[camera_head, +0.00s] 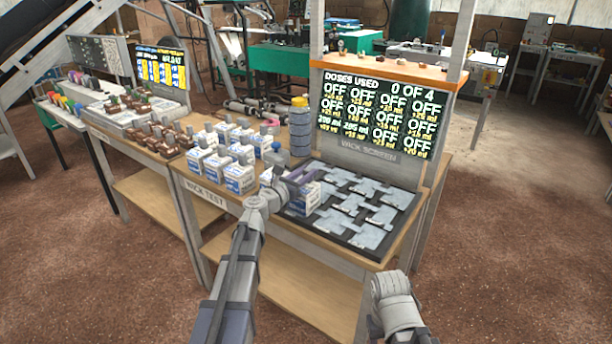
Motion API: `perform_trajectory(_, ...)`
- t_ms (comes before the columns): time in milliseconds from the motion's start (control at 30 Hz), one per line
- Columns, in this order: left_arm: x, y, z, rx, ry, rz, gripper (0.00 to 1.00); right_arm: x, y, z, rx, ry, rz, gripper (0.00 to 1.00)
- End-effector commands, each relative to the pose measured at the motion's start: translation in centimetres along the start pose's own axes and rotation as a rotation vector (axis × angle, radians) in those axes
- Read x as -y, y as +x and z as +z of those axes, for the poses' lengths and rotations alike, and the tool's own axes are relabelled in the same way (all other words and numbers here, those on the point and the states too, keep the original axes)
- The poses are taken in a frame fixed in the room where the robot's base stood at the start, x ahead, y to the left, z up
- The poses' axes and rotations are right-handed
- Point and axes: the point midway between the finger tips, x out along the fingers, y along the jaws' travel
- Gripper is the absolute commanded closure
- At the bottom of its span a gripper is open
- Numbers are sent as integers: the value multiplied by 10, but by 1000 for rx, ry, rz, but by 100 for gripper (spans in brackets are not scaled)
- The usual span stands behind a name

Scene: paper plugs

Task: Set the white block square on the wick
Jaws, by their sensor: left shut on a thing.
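My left gripper (300,181), with purplish fingers, is shut on a white block (304,200) with blue markings. The block is at the left edge of the dark wick panel (384,246), and the gripper hides part of it. I cannot tell whether the block touches the panel. Pale, branching wick pieces (351,204) lie across the panel. My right gripper (396,300) is low at the right, in front of the table and away from the panel; its fingers cannot be made out.
Several similar white and blue blocks (239,179) stand left of the panel. A blue-grey bottle with a yellow cap (300,128) stands behind. A lit screen (372,112) reading "0 of 4" rises at the panel's back edge. Brown blocks (160,140) stand further left.

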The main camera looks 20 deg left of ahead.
Motion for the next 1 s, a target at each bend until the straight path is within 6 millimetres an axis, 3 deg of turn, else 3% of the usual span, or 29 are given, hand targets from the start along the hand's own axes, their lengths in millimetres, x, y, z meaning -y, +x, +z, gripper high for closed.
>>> perform_trajectory(100,0,0,-4,0,-1,0,100,0,4,0,0,0,0,50)
perform_trajectory(133,0,0,-3,0,0,0,66,0,3,0,0,0,0,50)
perform_trajectory(367,0,0,-3,0,0,0,40,0,3,0,0,0,0,50)
perform_trajectory(700,0,0,2,0,0,0,38,0,-2,0,0,0,0,50)
perform_trajectory(1000,1,-58,0,0,0,4,38,0,0,0,0,0,0,50)
